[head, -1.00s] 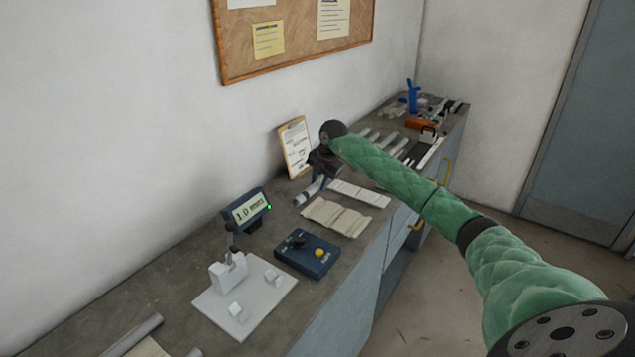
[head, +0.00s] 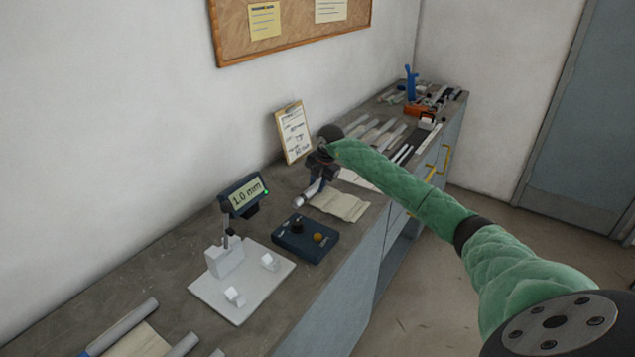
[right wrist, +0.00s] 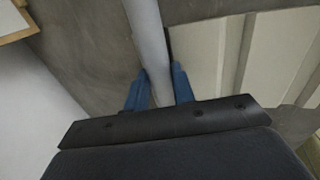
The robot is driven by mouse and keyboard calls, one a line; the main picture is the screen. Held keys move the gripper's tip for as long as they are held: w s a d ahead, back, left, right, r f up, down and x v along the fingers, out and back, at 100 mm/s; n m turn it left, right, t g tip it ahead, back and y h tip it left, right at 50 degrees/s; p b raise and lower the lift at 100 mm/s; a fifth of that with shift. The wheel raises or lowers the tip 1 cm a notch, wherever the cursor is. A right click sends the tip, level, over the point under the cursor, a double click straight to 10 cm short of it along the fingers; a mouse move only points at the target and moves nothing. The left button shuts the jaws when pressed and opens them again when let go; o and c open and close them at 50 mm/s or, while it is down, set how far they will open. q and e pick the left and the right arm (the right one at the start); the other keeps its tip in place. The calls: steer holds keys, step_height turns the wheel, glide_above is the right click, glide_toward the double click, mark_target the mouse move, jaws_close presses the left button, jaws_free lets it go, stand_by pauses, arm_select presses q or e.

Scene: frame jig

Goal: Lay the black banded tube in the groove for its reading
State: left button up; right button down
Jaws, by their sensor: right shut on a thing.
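My right gripper (head: 318,183) is shut on a plain grey tube (head: 306,197), above the counter near the cloth. In the right wrist view, blue fingers (right wrist: 158,88) close on both sides of the grey tube (right wrist: 148,35); no band shows on the visible part. A pale grooved board (head: 358,178) lies behind the gripper, partly hidden by my arm. In the wrist view, a pale ribbed surface (right wrist: 225,65) lies right of the tube. The measuring stand (head: 224,258) has two small white blocks on its plate, and its display (head: 243,192) reads 1.0 mm. My left gripper is not in view.
A beige cloth (head: 340,206) lies beside the tube, and a dark blue control box (head: 305,238) is in front. A clipboard (head: 294,132) leans on the wall. More tubes (head: 128,320) lie at the near end. Tools (head: 425,105) crowd the far end.

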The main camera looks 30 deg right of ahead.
steer(key=shift+f, duration=0.2)
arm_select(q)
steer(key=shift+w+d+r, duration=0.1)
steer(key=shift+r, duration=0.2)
arm_select(e)
steer(key=shift+s, duration=0.1)
steer(key=shift+a+f, duration=0.1)
steer(key=shift+f, duration=0.05)
